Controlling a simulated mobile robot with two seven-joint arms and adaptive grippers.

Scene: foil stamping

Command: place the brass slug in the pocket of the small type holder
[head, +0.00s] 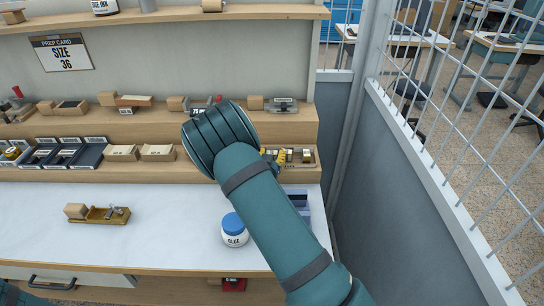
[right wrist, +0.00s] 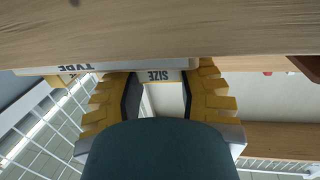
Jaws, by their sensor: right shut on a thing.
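My right gripper (head: 273,156) is at the slug tray (head: 312,164) on the lower shelf step at the right, where several small brass slugs (head: 306,156) stand. In the right wrist view its yellow fingers (right wrist: 160,82) are at the tray's front, with "TYPE" and "SIZE" labels seen by and between them. The fingers are closed on a slug, which they and the arm mostly hide. The small type holder (head: 97,215), brass with a wooden handle, lies on the white worktop at the left. My left gripper is not in view.
A blue-lidded glue jar (head: 234,231) stands on the worktop beside my right arm. Dark trays (head: 62,155) and other holders (head: 124,102) line the shelf steps. A wire mesh wall (head: 430,140) closes the right side. The worktop between holder and jar is clear.

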